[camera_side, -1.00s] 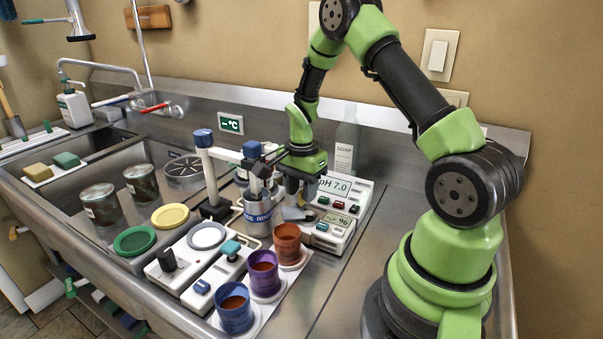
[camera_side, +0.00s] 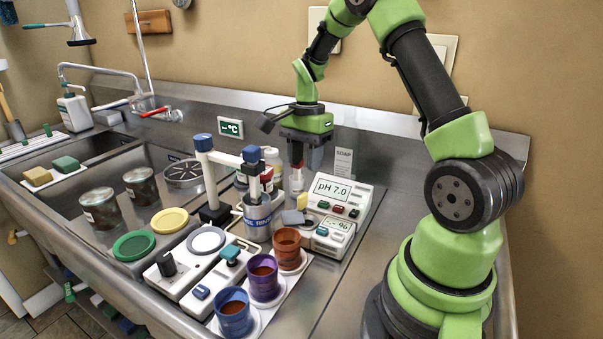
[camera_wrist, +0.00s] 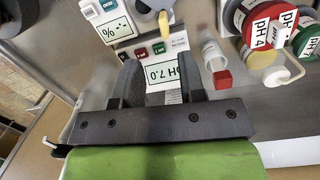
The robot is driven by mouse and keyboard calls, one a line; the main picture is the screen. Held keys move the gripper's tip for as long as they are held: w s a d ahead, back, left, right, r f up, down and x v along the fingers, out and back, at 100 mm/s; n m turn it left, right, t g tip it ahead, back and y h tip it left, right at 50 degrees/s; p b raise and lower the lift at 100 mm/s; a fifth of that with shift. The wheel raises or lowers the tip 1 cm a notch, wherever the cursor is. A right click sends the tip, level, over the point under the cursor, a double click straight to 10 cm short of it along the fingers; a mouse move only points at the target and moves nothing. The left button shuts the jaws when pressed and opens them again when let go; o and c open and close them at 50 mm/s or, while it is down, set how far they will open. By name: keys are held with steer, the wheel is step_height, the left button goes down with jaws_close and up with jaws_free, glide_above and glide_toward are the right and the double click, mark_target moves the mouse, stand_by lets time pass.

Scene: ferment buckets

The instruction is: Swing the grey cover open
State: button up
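The grey cover (camera_side: 292,217) is at the left end of the small white % meter (camera_side: 330,236), in front of the pH meter. A yellow tab (camera_side: 302,201) stands up beside it; the tab also shows in the wrist view (camera_wrist: 166,28), near a grey part at the top edge. I cannot tell for sure how far the cover is swung. My gripper (camera_side: 297,166) is above and behind the cover, apart from it. In the wrist view my gripper (camera_wrist: 157,64) has its two fingers apart with nothing between them.
A clear tube with a red cap (camera_wrist: 222,79) is close beside my gripper. The pH meter (camera_side: 331,189) is just to its right. A metal cup (camera_side: 257,218) with a probe stand is to the left. Blue, purple and orange buckets (camera_side: 264,282) stand in front.

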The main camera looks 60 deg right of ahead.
mark_target(303, 195)
steer(key=f+y, duration=0.1)
steer(key=f, duration=0.2)
steer(key=f+y, duration=0.1)
steer(key=f, duration=0.2)
steer(key=a+f+y, duration=0.1)
steer(key=f, duration=0.2)
steer(key=shift+w+f+t, duration=0.1)
steer(key=shift+f+t, duration=0.25)
steer(key=shift+t, duration=0.05)
jaws_close()
